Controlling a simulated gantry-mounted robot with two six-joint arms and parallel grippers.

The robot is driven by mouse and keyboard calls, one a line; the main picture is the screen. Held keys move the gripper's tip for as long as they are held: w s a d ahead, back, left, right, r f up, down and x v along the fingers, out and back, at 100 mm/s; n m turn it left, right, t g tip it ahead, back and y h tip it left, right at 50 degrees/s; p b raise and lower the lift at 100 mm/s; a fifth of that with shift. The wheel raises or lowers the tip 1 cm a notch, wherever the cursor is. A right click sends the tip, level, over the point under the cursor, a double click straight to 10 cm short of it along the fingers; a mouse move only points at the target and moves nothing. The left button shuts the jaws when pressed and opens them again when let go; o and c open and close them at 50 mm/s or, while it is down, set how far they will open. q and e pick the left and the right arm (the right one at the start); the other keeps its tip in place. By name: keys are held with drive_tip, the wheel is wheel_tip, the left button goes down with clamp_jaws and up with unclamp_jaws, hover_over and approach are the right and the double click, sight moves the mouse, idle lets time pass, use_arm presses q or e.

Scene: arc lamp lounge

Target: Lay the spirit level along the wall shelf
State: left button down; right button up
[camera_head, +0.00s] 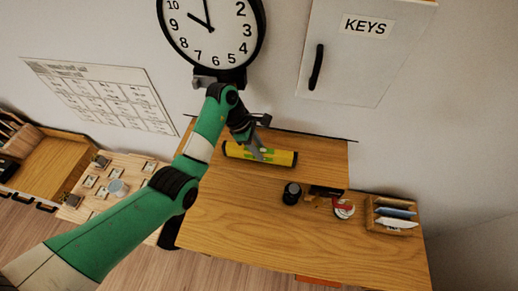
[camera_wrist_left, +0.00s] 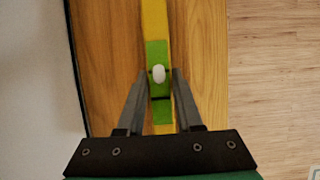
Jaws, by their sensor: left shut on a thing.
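The spirit level (camera_head: 283,158) is a long yellow bar with green parts. It shows close up in the left wrist view (camera_wrist_left: 155,28), with a white vial at its middle. My left gripper (camera_head: 258,153) is shut on it near the middle, one finger on each side. The wooden wall shelf (camera_head: 325,164) lies under the level, and its bare wood shows on both sides of the bar in the left wrist view (camera_wrist_left: 106,70). The level runs roughly parallel to the shelf's long edges. I cannot tell whether it touches the shelf. My right gripper is not in view.
A wall clock (camera_head: 211,30) and a KEYS cabinet (camera_head: 365,55) hang above the shelf. Below is a wooden desk (camera_head: 270,230) with a dark cup (camera_head: 291,194), a tape roll (camera_head: 344,209) and a letter holder (camera_head: 395,222). The shelf's right end is bare.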

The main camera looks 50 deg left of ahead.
use_arm(q)
drive_tip(key=shift+f+b, duration=0.3)
drive_tip(key=shift+f, duration=0.25)
drive_tip(key=shift+c, duration=2.4)
unclamp_jaws()
drive_tip(key=v, duration=0.3)
drive_tip(key=shift+r, duration=0.15)
drive_tip(key=p+v, duration=0.7)
drive_tip(key=shift+r, duration=0.3)
drive_tip(key=shift+s+a+r+p, duration=0.2)
drive_tip(key=shift+a+r+p, duration=0.15)
drive_tip(key=shift+p, duration=0.25)
drive_tip(key=shift+d, duration=0.1)
